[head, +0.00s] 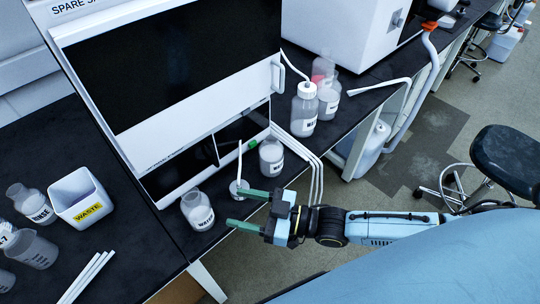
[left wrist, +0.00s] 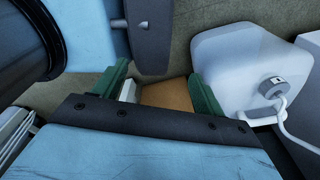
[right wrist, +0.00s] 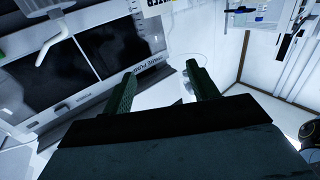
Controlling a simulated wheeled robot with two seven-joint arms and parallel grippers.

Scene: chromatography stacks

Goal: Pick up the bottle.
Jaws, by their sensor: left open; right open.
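Several bottles stand on the dark bench in the head view; which one is meant cannot be told. A labelled bottle (head: 197,211) stands left of my right gripper (head: 236,207), apart from its fingertips. Another labelled bottle (head: 271,157) stands behind the gripper, and a white-capped bottle (head: 304,112) is farther back. My right gripper is open and empty; its fingers also show in the right wrist view (right wrist: 162,86). My left gripper (left wrist: 161,84) is open and empty, outside the head view.
A white instrument (head: 170,125) with dark panels stands behind the bottles. A white waste bin (head: 82,200) and a rinse bottle (head: 38,206) are at left. White tubes (head: 88,277) lie near the front edge. A white jug (left wrist: 235,62) shows in the left wrist view. A stool (head: 505,158) stands right.

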